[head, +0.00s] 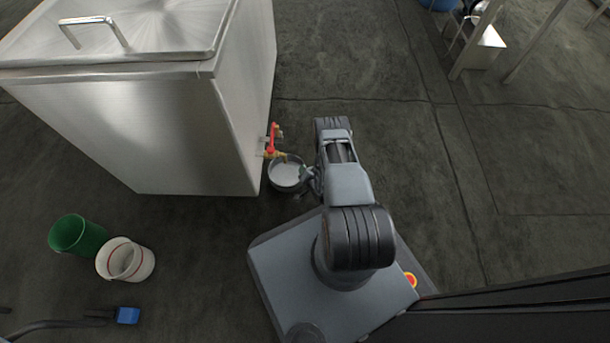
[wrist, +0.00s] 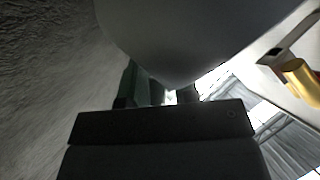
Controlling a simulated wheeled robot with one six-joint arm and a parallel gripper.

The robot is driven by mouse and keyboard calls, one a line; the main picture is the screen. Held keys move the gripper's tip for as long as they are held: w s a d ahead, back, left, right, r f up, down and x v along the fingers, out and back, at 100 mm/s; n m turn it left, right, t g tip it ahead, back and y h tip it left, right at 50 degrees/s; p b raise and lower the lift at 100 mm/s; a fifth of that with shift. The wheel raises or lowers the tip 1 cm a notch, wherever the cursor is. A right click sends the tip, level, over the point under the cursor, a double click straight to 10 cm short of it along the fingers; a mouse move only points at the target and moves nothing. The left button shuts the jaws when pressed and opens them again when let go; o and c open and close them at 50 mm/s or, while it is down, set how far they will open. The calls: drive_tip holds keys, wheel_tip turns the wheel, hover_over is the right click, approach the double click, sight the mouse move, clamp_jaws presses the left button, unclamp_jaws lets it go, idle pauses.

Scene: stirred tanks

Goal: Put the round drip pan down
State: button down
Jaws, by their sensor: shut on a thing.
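I cannot tell whether the pan touches the floor.
The steel tank (head: 160,130) with a lidded top stands at the left. A green bucket (head: 77,236), a white bucket (head: 126,260) and a blue-ended tool (head: 127,315) are at the lower left.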

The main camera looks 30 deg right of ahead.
drive_tip(key=shift+f, duration=0.8)
drive_tip(key=shift+w+a, duration=0.1)
drive_tip(key=shift+a, duration=0.15)
drive_tip(key=c, duration=0.9)
unclamp_jaws()
drive_tip(key=shift+d, duration=0.1)
drive_tip(key=shift+o, duration=0.2)
drive_tip(key=shift+r, duration=0.1)
